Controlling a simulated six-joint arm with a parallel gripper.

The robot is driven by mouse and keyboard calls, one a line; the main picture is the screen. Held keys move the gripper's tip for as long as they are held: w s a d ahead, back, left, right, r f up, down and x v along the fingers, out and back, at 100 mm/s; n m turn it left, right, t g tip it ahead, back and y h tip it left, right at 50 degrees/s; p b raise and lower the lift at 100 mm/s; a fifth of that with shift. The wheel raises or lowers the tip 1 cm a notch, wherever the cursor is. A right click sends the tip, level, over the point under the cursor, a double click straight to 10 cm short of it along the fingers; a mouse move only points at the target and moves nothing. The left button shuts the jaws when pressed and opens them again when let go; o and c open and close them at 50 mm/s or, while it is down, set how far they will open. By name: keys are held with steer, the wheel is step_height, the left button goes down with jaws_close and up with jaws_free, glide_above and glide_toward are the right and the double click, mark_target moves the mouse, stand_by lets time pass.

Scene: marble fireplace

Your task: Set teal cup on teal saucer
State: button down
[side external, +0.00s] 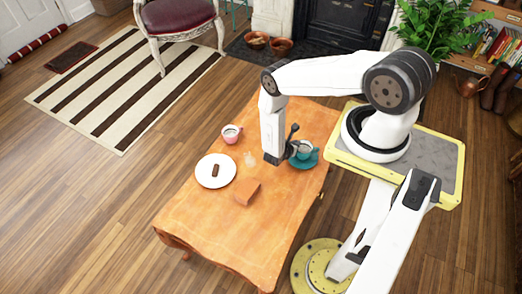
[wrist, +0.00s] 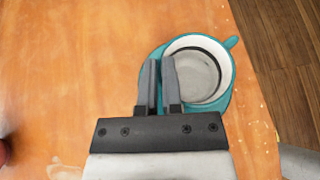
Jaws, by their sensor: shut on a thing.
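The teal cup (side external: 305,149) has a pale inside and is upright over the teal saucer (side external: 311,161) near the right edge of the wooden table. In the wrist view the cup (wrist: 198,72) shows its round mouth, with its handle pointing to the upper right. The saucer (wrist: 152,66) shows as a teal rim around and below it. My gripper (wrist: 160,68) is shut on the cup's wall at the left of its rim. In the side view my gripper (side external: 284,157) points down beside the cup. I cannot tell whether the cup's base touches the saucer.
On the table (side external: 210,217), a pink cup (side external: 230,134) stands left of my gripper. A white plate (side external: 206,181) holds a brown bar (side external: 215,170). A small clear item (side external: 249,159) and an orange-brown block (side external: 247,191) lie nearby. The table's front is clear.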

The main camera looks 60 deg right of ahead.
steer(key=shift+f, duration=0.4)
steer(key=shift+f, duration=0.1)
steer(key=c, duration=0.8)
jaws_free()
steer(key=shift+v, duration=6.1)
